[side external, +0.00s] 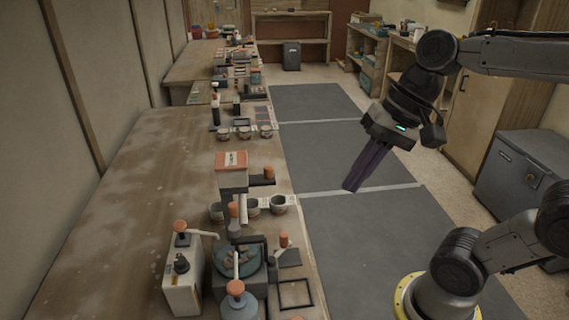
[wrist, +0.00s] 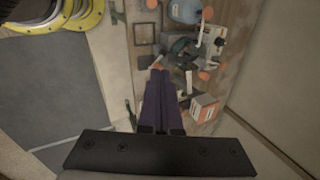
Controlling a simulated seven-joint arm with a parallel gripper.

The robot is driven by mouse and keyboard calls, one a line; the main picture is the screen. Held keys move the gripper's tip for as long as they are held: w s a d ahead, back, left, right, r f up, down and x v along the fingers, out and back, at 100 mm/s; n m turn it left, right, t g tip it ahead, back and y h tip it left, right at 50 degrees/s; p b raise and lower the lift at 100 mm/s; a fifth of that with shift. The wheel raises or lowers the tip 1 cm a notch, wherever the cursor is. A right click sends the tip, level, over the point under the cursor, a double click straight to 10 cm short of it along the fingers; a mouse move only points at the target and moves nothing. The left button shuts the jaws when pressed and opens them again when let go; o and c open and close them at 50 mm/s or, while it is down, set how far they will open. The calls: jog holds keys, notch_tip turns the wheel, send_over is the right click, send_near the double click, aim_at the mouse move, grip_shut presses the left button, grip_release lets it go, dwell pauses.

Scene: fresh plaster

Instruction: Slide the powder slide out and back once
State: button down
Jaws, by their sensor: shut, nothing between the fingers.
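A box-shaped dispenser with an orange-and-white top (side external: 232,163) stands at the bench's right edge in the side view. A dark slide (side external: 260,181) with an orange knob (side external: 268,172) sticks out of its right side; this looks like the powder slide. My gripper (side external: 350,188) is shut and empty, its long purple fingers pointing down over the floor mats, right of the knob and apart from it. In the wrist view my gripper (wrist: 158,72) reaches toward the bench edge. The dispenser (wrist: 204,108) shows right of the fingers there; the slide is hard to make out.
Several small cups (side external: 278,204) stand in a rack below the slide. A white box with knobs (side external: 182,275), a round bowl device (side external: 238,258) and a blue-grey bottle (side external: 238,302) crowd the near bench. The bench's left part (side external: 120,215) and the grey floor mats (side external: 335,160) are clear.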

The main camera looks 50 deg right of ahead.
jog(key=w+d+r+m+y, duration=0.1)
jog(key=w+d+m+y, duration=0.15)
jog(key=w+m, duration=0.3)
jog(key=w+d+r+m+y, duration=0.1)
jog(key=w+d+m, duration=0.25)
jog(key=w, duration=0.25)
jog(key=w+d+f+m+t, duration=0.1)
jog(key=w+d+f+m, duration=0.15)
jog(key=d, duration=0.35)
jog(key=w+d+f+m, duration=0.2)
jog(key=d+f+m, duration=0.1)
jog(key=d, duration=0.3)
send_near(273, 174)
jog(key=shift+y, duration=0.35)
jog(key=shift+w+a+f, duration=0.35)
jog(key=shift+w+f, duration=0.1)
jog(key=shift+f, duration=0.4)
jog(key=shift+w+a+f, duration=0.35)
jog(key=shift+w+f, duration=0.1)
jog(key=shift+f, duration=0.45)
jog(key=shift+w+a+f, duration=0.4)
jog(key=shift+w+f, duration=0.05)
jog(key=shift+f, duration=0.4)
